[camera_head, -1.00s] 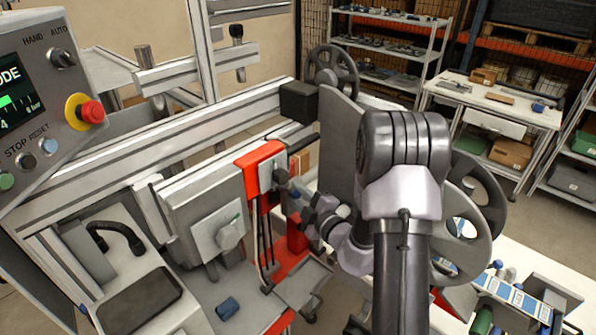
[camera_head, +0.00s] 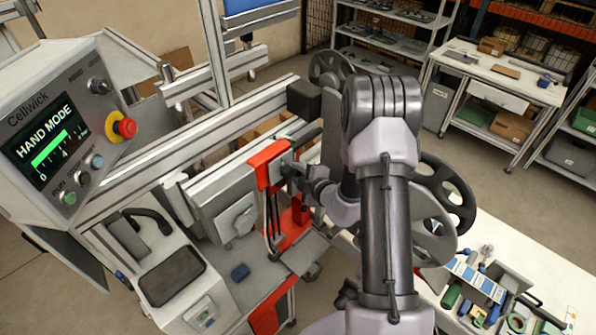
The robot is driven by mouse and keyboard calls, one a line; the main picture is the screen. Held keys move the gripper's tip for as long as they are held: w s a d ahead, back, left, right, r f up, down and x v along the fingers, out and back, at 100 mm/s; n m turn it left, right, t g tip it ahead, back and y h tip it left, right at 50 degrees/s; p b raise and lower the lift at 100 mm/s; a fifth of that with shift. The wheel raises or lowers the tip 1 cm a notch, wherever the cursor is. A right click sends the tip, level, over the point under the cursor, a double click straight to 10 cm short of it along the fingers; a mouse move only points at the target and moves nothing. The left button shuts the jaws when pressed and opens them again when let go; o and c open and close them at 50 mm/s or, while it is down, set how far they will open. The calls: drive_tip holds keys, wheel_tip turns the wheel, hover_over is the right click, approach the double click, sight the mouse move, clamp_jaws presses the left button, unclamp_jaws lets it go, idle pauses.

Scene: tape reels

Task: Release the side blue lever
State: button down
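A small blue part (camera_head: 240,271), possibly the blue lever, sits low on the machine beside the dark-screened grey housing. From this view I cannot confirm that it is the side lever. The gripper is well above and to the right of the blue part.
The control panel (camera_head: 60,135) reads HAND MODE and has a red emergency button (camera_head: 124,127). A metal rail (camera_head: 190,140) crosses behind the bracket. Dark reel wheels (camera_head: 440,195) stand right of my arm. A white table (camera_head: 540,275) holds tools and small parts.

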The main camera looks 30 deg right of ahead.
drive_tip(key=shift+d, duration=0.1)
drive_tip(key=c, duration=1.2)
unclamp_jaws()
drive_tip(key=shift+w, duration=0.15)
